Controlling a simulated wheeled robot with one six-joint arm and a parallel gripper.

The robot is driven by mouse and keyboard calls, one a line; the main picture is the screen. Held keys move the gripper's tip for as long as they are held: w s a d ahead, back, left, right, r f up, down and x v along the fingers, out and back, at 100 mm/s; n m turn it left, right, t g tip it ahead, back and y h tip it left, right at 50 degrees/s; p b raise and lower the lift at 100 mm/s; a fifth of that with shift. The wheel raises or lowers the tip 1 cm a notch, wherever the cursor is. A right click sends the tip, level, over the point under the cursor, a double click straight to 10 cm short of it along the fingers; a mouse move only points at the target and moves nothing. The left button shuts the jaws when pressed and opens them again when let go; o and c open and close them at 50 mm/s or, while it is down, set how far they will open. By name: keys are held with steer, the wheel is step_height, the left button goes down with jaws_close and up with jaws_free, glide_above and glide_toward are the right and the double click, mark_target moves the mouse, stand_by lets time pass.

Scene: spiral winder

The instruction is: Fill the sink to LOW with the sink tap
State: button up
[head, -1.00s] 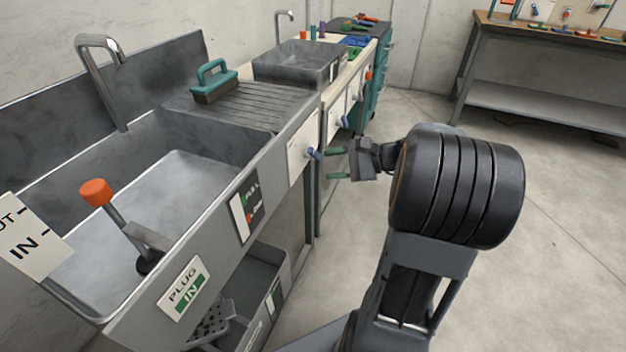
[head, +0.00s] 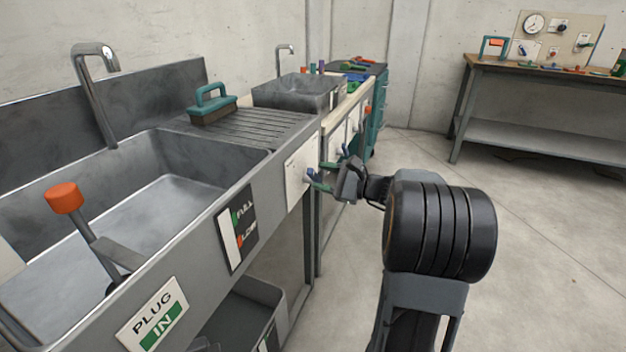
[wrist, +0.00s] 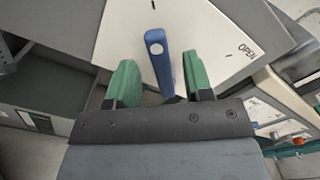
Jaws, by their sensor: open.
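The steel sink (head: 178,190) stands at the left in the head view, its basin showing no visible water. Its curved tap spout (head: 98,85) rises at the back. A level gauge (head: 237,229) marked FULL and LOW is on the sink front. The blue tap lever (wrist: 160,60) sits on a white plate (wrist: 205,35) marked OPEN. My gripper (wrist: 160,82) is open, its green fingers on either side of the lever, with gaps visible on both sides. In the head view my gripper (head: 316,177) is at the sink's front right, covering part of the lever.
An orange-topped plug lever (head: 62,198) stands at the sink's front left, above a label (head: 155,318) reading PLUG IN. A teal brush (head: 212,104) lies on the drainboard. A second basin (head: 297,92) and a workbench (head: 545,100) stand farther back. Floor at right is clear.

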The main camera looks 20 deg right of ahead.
mark_target(315, 175)
steer(key=shift+b+x, duration=0.3)
steer(key=shift+x, duration=1.4)
